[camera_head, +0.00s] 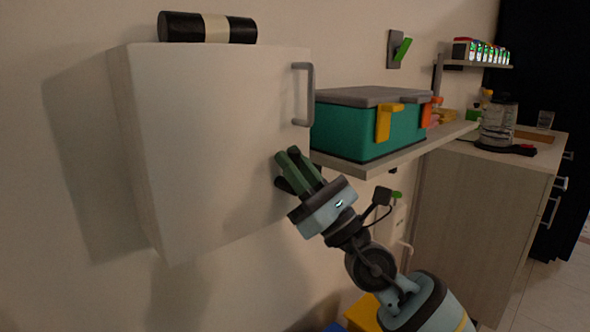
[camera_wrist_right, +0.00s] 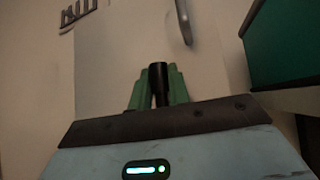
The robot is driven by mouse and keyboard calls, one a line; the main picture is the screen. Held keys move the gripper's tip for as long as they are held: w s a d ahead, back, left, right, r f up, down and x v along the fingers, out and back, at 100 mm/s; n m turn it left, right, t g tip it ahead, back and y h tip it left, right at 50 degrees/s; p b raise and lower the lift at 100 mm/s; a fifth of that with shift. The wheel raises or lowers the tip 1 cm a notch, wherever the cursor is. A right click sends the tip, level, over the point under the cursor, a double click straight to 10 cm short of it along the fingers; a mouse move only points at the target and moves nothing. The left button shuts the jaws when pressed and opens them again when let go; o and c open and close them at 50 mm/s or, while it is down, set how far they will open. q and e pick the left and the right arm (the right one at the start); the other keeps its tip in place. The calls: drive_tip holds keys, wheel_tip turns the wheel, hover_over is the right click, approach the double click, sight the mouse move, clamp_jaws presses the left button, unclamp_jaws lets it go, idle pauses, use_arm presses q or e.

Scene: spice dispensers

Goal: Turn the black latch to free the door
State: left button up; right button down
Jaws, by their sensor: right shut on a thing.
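The white wall cabinet has a flat door (camera_head: 215,120) with a grey bar handle (camera_head: 303,95) near its right edge. The door looks closed. My right gripper (camera_head: 290,162) is at the lower right of the door, below the handle, its green fingers pointing up and left. In the right wrist view the black latch (camera_wrist_right: 158,82) stands upright between the green fingers, which are shut on it. In the head view the fingers largely cover the latch, so its exact turn is unclear. My left gripper is not in view.
A black and cream cylinder (camera_head: 207,28) lies on top of the cabinet. Right of my gripper, a shelf (camera_head: 400,155) holds a teal box (camera_head: 350,132) with orange clips. A counter (camera_head: 490,165) with a glass jar stands farther right. Room below the cabinet is open.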

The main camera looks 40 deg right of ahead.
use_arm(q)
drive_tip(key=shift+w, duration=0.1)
use_arm(e)
drive_tip(key=shift+r+y, duration=0.1)
drive_tip(key=shift+y, duration=0.2)
drive_tip(key=c, duration=1.3)
unclamp_jaws()
drive_tip(key=shift+a, duration=0.15)
drive_tip(key=shift+c, duration=0.2)
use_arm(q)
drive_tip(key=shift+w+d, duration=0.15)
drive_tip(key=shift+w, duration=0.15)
